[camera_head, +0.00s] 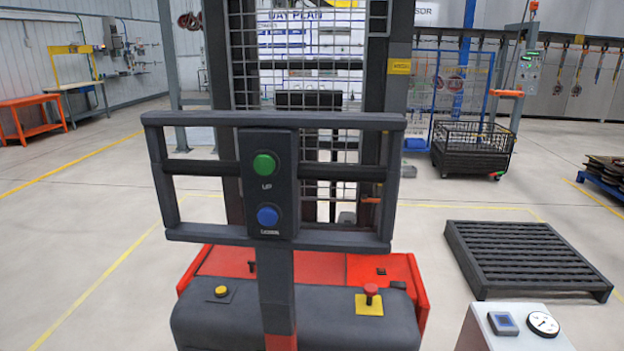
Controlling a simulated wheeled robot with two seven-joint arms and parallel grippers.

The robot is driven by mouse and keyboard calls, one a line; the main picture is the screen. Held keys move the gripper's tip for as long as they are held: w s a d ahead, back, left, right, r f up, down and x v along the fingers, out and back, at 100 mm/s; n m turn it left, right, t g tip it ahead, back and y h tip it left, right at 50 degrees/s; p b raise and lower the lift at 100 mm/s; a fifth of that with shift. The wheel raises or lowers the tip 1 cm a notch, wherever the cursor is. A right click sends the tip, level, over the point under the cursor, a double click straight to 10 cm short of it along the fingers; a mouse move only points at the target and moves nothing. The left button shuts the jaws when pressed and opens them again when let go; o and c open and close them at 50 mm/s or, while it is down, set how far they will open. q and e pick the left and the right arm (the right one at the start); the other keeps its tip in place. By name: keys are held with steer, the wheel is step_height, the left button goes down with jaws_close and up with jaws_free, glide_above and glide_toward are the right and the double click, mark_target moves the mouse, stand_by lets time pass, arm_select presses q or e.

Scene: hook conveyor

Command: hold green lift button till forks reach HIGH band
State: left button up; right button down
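The green button (264,164), labelled UP, sits on a dark control panel (267,189) fixed to the grey handle frame of the lift truck (210,269). A blue button (268,215) is below it. Nothing touches either button. The truck's dark mast (375,110) and mesh guard stand behind the handle. A yellow label (399,66) is on the right mast post; its text is too small to read surely. A small orange piece (370,200) shows low at the mast's right side. I cannot make out the forks. Neither of my grippers is in view.
A red knob (371,289) on a yellow plate and a yellow button (221,291) are on the truck body. A dark slatted pallet (525,255) lies at right. A white box with a gauge (542,323) stands front right. Floor at left is clear.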

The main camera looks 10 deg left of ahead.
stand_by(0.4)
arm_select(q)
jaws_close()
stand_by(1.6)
